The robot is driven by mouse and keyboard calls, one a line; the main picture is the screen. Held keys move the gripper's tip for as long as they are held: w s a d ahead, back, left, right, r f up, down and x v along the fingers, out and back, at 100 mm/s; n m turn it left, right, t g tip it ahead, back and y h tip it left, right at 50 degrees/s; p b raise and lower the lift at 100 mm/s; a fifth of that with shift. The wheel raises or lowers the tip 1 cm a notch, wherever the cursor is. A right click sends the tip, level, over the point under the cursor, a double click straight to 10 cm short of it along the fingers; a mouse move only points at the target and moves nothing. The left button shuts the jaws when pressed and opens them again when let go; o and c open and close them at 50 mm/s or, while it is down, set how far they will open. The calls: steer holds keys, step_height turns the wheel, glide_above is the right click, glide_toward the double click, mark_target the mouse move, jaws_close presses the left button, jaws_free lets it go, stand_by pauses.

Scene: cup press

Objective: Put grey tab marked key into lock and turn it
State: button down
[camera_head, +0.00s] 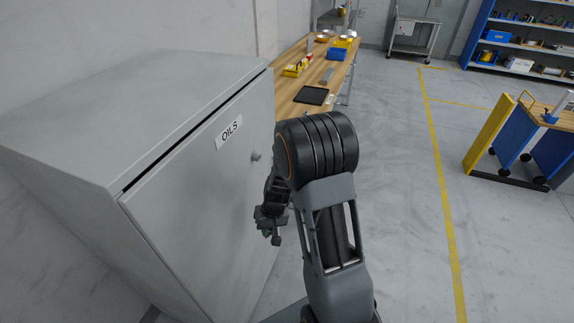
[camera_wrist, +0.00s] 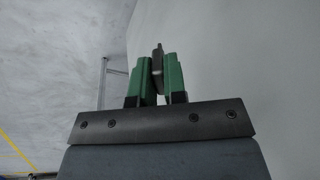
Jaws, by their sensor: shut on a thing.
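The grey cabinet (camera_head: 185,215) marked OILS stands at the left in the head view, its door shut. A small grey round lock or knob (camera_head: 255,156) sits on the door, right of the label. My gripper (camera_head: 269,232) is beside the door, lower than that lock and apart from it. In the wrist view, the green fingers of my gripper (camera_wrist: 158,78) are shut on a small dark grey tab, the key (camera_wrist: 157,58), which sticks up past the fingertips. Its marking cannot be read. The lock is not seen in the wrist view.
A blue and yellow cart (camera_head: 490,135) is at the right. The floor between them is clear.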

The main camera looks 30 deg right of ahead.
steer(key=w+d+r+m+t+y+p, duration=0.3)
steer(key=d+r+t, duration=0.3)
steer(key=r, duration=0.2)
steer(key=w+d+r+m+t+y+p, duration=0.3)
steer(key=d+r+m+t+y, duration=0.2)
steer(key=d+r+t+y, duration=0.1)
step_height(320, 180, up, 2)
steer(key=shift+d+r+t, duration=0.25)
steer(key=shift+d+t, duration=0.25)
steer(key=shift+d, duration=0.05)
steer(key=shift+f+b, duration=0.1)
steer(key=shift+b, duration=0.3)
steer(key=shift+b+x, duration=0.95)
steer(key=shift+x, duration=1.95)
steer(key=shift+b, duration=1.45)
steer(key=shift+b+x, duration=1)
steer(key=shift+x, duration=0.65)
